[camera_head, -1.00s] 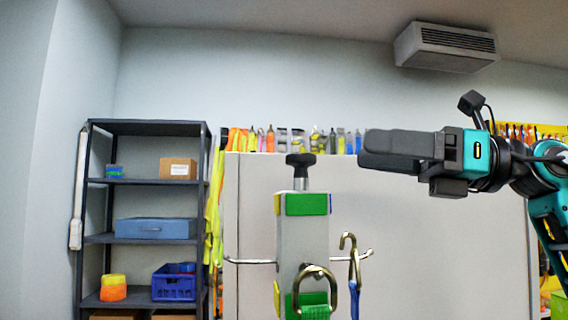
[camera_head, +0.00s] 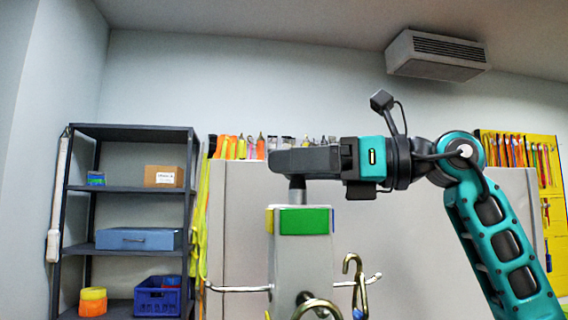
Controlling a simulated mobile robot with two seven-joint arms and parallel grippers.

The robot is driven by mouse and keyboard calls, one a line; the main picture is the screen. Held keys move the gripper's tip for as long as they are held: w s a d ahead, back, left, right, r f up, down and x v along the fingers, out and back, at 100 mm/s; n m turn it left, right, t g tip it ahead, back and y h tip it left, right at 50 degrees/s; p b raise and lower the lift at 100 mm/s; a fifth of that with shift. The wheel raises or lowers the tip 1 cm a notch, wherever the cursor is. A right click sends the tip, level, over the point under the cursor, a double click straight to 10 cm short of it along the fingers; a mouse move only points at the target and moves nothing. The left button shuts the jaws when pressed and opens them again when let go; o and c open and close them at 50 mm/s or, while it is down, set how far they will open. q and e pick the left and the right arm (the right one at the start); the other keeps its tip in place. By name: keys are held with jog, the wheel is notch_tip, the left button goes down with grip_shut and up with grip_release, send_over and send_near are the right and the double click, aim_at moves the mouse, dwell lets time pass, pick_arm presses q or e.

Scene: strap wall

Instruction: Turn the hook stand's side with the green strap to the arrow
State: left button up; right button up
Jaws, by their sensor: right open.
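The hook stand (camera_head: 303,255) is a grey post in the lower middle, with a green band on the side facing me and a yellow edge on its left side. Metal hooks (camera_head: 353,272) stick out to the left, right and front. A blue strap (camera_head: 359,313) hangs at the right hook, cut by the lower edge. The green strap and the arrow do not show. My right gripper (camera_head: 285,161) is open, reaching in from the right, over the top of the post. It hides the black knob; only the knob's stem (camera_head: 297,190) shows below the fingers. My left gripper is out of view.
A dark shelf (camera_head: 125,188) with boxes and a blue crate (camera_head: 158,297) stands at the left. A pale panel (camera_head: 420,225) is behind the stand, with straps and tools along its top. A yellow tool board (camera_head: 550,200) hangs at the right.

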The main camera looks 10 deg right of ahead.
jog(key=shift+x, duration=1.05)
grip_shut()
